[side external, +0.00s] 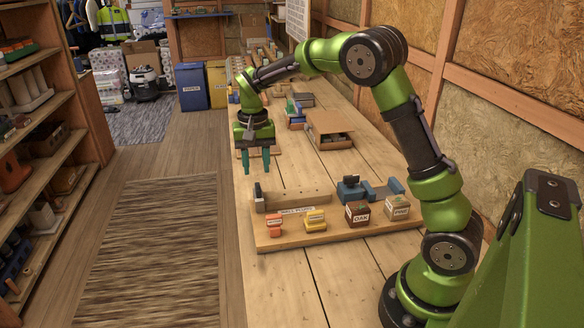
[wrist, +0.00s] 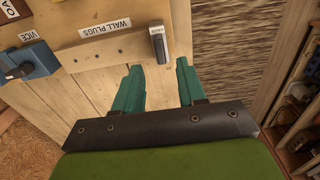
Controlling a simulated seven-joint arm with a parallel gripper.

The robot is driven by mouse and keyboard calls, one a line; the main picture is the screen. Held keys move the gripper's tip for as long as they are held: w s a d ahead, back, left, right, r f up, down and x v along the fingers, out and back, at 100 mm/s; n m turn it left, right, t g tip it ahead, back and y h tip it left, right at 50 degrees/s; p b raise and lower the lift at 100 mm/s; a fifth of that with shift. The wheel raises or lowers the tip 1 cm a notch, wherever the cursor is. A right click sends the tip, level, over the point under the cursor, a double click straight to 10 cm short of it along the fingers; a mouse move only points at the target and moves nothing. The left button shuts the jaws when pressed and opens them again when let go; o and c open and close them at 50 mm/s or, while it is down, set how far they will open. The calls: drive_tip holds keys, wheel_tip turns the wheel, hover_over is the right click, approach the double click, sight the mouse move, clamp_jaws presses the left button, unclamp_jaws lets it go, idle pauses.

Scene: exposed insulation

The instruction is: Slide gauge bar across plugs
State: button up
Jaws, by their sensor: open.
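The gauge bar looks to be a dark grey upright piece (side external: 259,197) with a pale label, at the left end of a wooden strip on the board; it also shows in the wrist view (wrist: 158,46). My gripper (side external: 256,168) hangs above and behind the board's left end, open and empty, with teal fingers. In the wrist view its fingertips (wrist: 159,68) point toward the bar, one to each side of its line, apart from it. An orange plug block (side external: 274,227) and a yellow one (side external: 315,220) sit in front of a WALL PLUGS label (side external: 297,210).
The board (side external: 330,236) also carries a brown OAK block (side external: 358,213), a tan block (side external: 397,207) and a blue vice (side external: 352,190). Bench top between box and board is clear.

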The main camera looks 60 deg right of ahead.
sight(258, 186)
wheel_tip(258, 186, down, 6)
drive_tip(key=shift+r, duration=0.1)
drive_tip(key=shift+c, duration=0.4)
clamp_jaws()
